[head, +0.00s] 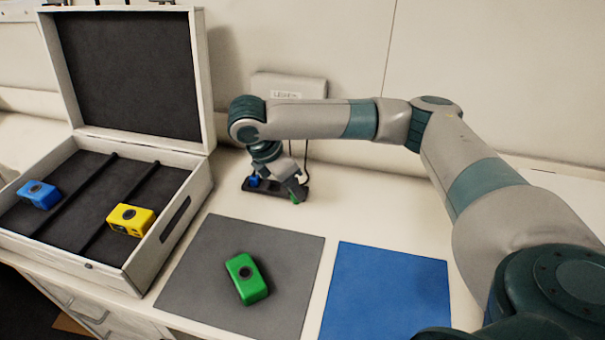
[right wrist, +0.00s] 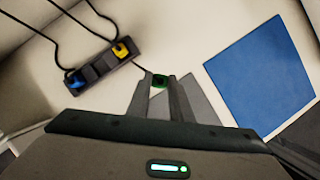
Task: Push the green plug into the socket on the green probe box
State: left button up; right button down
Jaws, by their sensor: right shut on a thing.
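The green probe box (head: 246,278) lies on the grey mat, with a dark round socket on its top face. My right gripper (head: 297,192) is at the right end of a black plug holder in the head view, well behind the box. It is shut on the green plug (right wrist: 160,81), which shows between the fingertips in the right wrist view. The plug is mostly hidden by the fingers in the head view. In the wrist view it looks apart from the holder. My left gripper is not in view.
The black plug holder (right wrist: 101,68) carries a blue plug (right wrist: 76,79) and a yellow plug (right wrist: 121,52), with cables. An open case (head: 180,215) at left holds a blue box (head: 39,194) and a yellow box (head: 130,219). The blue mat (head: 386,290) is bare.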

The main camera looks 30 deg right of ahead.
jog(key=s+a+f+m+g+y+b, duration=0.1)
jog(key=s+a+m+g+y+b, duration=0.2)
jog(key=s+a+m, duration=0.7)
jog(key=shift+s+a+f+m+g+y, duration=0.35)
jog(key=shift+a+m+g+y, duration=0.45)
jog(key=shift+m, duration=3.3)
